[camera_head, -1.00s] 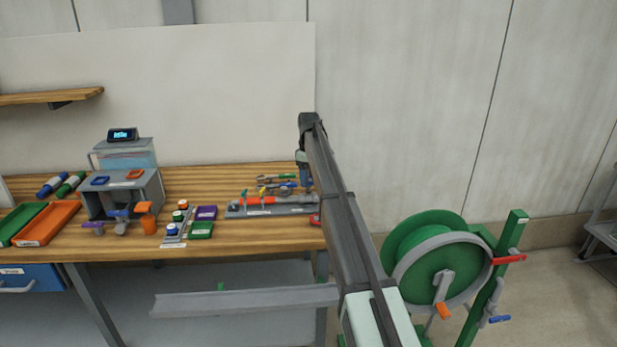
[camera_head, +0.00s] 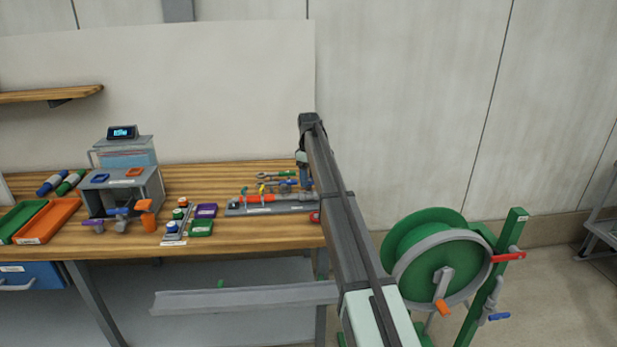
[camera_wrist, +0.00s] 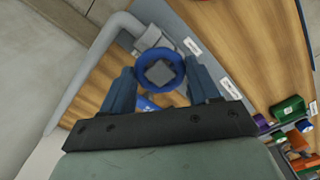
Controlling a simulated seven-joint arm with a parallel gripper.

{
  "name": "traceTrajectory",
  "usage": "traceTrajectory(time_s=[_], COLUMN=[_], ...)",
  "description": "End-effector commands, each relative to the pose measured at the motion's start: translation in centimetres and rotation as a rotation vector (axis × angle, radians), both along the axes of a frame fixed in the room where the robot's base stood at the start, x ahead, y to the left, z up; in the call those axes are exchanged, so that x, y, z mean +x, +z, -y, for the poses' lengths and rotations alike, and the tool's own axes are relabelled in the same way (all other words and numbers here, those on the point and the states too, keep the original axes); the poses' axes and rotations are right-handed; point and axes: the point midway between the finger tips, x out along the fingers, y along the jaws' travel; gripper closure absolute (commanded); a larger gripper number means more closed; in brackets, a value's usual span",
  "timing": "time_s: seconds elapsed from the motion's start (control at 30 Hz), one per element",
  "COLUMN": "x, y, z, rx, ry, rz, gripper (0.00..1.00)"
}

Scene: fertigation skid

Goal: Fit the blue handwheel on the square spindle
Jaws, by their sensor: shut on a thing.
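In the wrist view my gripper (camera_wrist: 162,72) is shut on the blue handwheel (camera_wrist: 178,74), a round ring with its face toward the camera. A grey square shape (camera_wrist: 159,72) shows in the middle of the wheel, turned like a diamond. I cannot tell whether it is the square spindle or part of the wheel, or whether the two are engaged. A grey pipe (camera_wrist: 104,40) runs just behind the wheel. In the head view my gripper (camera_head: 305,176) is low over the right end of the bench, mostly hidden by my arm, and the handwheel is not visible.
The pipe rig's grey base (camera_head: 247,210) lies on the wooden bench (camera_head: 265,233), with wrenches (camera_head: 275,175) behind it. A green hose reel (camera_head: 425,270) stands right of the bench.

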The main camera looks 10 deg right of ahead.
Motion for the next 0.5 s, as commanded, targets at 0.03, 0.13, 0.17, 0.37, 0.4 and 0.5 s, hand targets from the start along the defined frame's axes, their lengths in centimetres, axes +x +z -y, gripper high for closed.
traceTrajectory(time_s=[0.03,0.13,0.17,0.37,0.4,0.5], x=[0.0,-0.01,0.0,-0.01,-0.01,0.0], y=[-0.04,-0.15,-0.2,-0.52,-0.59,-0.75], z=[0.0,-0.01,0.0,0.01,0.01,0.0], rx=[0.0,0.0,0.0,0.0,0.0,0.0], ry=[0.0,0.0,0.0,0.0,0.0,0.0], rz=[0.0,0.0,0.0,0.0,0.0,0.0], gripper=[0.69,0.69,0.69,0.69,0.69,0.69])
